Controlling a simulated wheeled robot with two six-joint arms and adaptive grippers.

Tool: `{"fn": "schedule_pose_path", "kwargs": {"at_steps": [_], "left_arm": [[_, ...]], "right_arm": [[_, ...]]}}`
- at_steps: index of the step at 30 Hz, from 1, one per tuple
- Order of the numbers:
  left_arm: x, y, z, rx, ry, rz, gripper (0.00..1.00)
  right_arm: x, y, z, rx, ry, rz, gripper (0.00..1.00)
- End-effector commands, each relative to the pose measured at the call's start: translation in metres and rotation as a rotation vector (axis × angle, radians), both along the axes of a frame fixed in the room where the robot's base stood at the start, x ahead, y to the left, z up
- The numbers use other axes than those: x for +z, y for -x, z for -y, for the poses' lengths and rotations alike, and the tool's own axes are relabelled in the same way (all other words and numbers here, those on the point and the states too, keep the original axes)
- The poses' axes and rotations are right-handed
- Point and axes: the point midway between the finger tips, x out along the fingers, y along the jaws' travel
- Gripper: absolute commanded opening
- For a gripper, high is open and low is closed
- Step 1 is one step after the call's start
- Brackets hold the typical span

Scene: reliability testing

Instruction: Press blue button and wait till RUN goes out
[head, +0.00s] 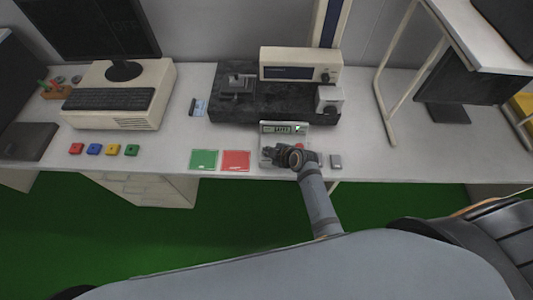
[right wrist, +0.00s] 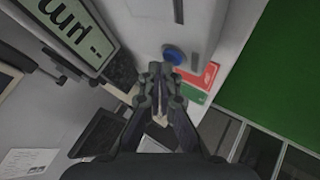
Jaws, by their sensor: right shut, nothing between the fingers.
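A small pale control box (head: 266,141) stands near the front edge of the bench. In the head view the gripper (head: 284,156) is over the box's front.
A green mat (head: 204,159) and a red mat (head: 236,160) lie left of the box. A dark test rig (head: 235,110) stands behind it. Several coloured blocks (head: 94,149) and a computer (head: 130,110) are further left.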

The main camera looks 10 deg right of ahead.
Motion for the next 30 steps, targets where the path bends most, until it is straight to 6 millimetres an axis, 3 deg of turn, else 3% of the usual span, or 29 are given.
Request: {"fn": "schedule_pose_path", "kwargs": {"at_steps": [23, 30], "left_arm": [[-0.0041, -0.0001, 0.0, 0.0, 0.0, 0.0, 0.0], [0.0043, -0.0001, 0.0, 0.0, 0.0, 0.0, 0.0]], "right_arm": [[-0.007, 0.0001, 0.0001, 0.001, 0.0, -0.001, 0.0], [0.001, 0.0004, 0.0002, 0.0, 0.001, -0.001, 0.0]]}}
